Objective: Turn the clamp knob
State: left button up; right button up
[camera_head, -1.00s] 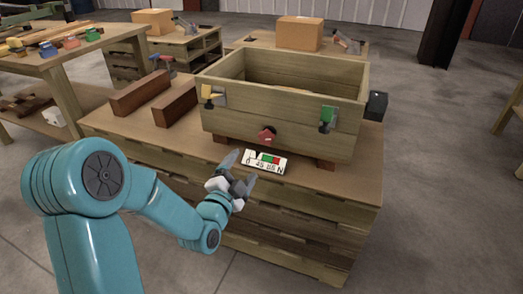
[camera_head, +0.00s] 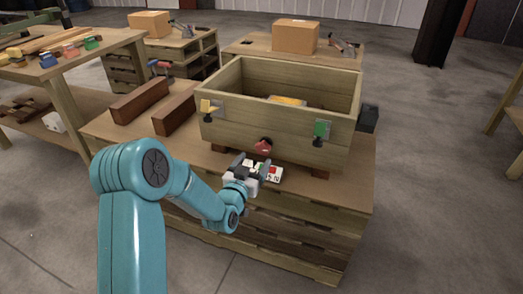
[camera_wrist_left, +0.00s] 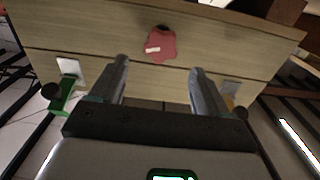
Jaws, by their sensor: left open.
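The red clamp knob (camera_head: 263,147) sits low on the front wall of the wooden box (camera_head: 262,124). In the left wrist view the knob (camera_wrist_left: 160,44) is a red lobed shape with a pale mark, beyond the fingertips and between them. My left gripper (camera_head: 251,163) is open and empty, just in front of and below the knob. In the left wrist view its two fingers (camera_wrist_left: 159,68) stand apart, not touching the knob. My right gripper is in neither view.
A yellow latch (camera_head: 207,108) and a green latch (camera_head: 321,130) are on the box front. Brown blocks (camera_head: 140,100) lie left of the box. A black box (camera_head: 368,117) is at its right.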

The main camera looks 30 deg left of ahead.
aim_at(262, 149)
pick_arm(q)
jog(key=x, duration=0.7)
jog(key=shift+b, duration=0.35)
jog(key=shift+r, duration=0.1)
jog(key=c, duration=1)
